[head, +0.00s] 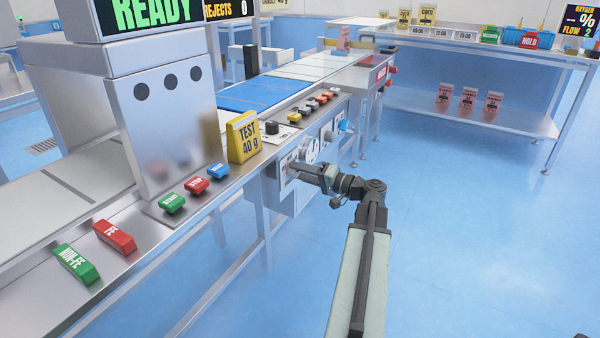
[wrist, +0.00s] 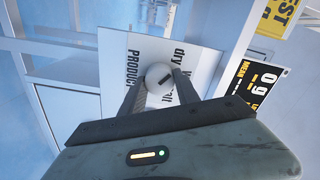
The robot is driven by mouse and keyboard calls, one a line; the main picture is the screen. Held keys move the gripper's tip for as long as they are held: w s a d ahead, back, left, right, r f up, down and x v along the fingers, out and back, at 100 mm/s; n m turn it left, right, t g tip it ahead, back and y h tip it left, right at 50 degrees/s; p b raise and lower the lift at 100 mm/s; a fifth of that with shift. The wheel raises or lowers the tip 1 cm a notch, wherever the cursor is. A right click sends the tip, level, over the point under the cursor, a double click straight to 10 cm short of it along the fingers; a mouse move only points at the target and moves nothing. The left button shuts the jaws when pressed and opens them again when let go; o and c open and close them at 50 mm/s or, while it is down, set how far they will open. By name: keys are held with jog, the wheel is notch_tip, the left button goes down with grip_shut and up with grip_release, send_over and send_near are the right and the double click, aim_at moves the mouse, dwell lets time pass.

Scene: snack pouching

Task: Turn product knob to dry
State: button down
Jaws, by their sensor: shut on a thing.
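The product knob (wrist: 158,75) is a round pale knob with a short dark pointer line, on a white panel (wrist: 205,62) in the wrist view. The panel reads "PRODUCT" and "dry", with other words partly covered by the knob and a finger. The pointer line slants, and I cannot tell which word it points at. My gripper (wrist: 160,88) is shut on the knob, one finger on each side. In the head view my gripper (head: 294,170) reaches the front of the machine from the right, and it hides the knob there.
A yellow "TEST 40 g" block (head: 243,137) stands on the ledge above. Coloured buttons (head: 196,185) line the ledge. Open blue floor lies to the right.

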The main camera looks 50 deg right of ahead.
jog(key=shift+n, duration=0.5)
dwell(0.3)
jog(key=c, duration=0.9)
grip_release()
jog(key=v, duration=0.8)
jog(key=shift+a, duration=0.1)
